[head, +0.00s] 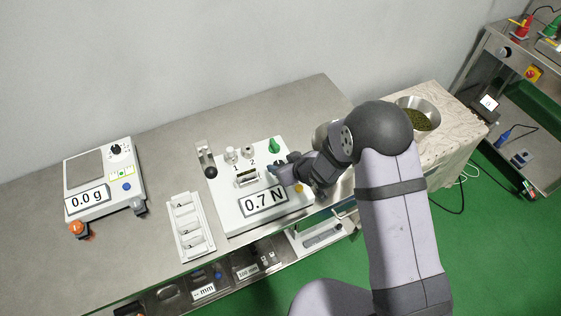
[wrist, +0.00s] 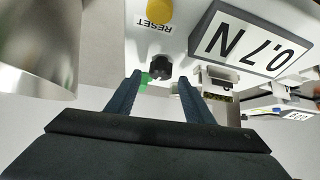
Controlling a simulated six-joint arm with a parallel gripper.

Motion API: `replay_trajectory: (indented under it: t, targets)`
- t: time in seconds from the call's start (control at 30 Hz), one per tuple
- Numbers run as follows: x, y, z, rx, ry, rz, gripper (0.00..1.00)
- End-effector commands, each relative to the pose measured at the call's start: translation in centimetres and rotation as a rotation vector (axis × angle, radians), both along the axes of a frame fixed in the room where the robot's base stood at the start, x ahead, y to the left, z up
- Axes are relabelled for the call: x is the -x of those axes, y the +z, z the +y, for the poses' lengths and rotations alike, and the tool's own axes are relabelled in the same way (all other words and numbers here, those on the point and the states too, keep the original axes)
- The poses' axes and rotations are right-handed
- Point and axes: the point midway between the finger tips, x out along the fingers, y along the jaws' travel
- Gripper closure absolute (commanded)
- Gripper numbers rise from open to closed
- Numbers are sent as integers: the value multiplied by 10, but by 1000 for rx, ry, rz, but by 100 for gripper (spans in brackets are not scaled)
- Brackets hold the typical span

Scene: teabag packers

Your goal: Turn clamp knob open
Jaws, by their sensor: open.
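The clamp knob (wrist: 161,67) is small, black and lobed, on the white face of the force tester in the wrist view. The tester (head: 229,213) has a display (head: 263,203) reading 0.7 N, which shows upside down in the wrist view (wrist: 250,45). My gripper (wrist: 159,76) is open, with its two blue fingers on either side of the knob. I cannot tell whether they touch it. In the head view my gripper (head: 279,171) is over the right part of the tester and hides part of it.
A yellow RESET button (wrist: 160,11) is close to the knob. A green knob (head: 273,145) stands at the tester's back. A metal container (wrist: 35,45) is beside the fingers. A white tray (head: 190,228) and a scale (head: 104,178) reading 0.0 g are to the left.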

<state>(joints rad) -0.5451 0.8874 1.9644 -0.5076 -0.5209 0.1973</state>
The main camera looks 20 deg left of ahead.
Motion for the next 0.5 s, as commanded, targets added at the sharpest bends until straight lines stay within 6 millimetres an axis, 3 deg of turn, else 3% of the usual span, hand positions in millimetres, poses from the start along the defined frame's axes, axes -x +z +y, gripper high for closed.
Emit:
replay_trajectory:
  t: [0.5]
  targets:
    - [-7,-11,8,0,-1,-1,52]
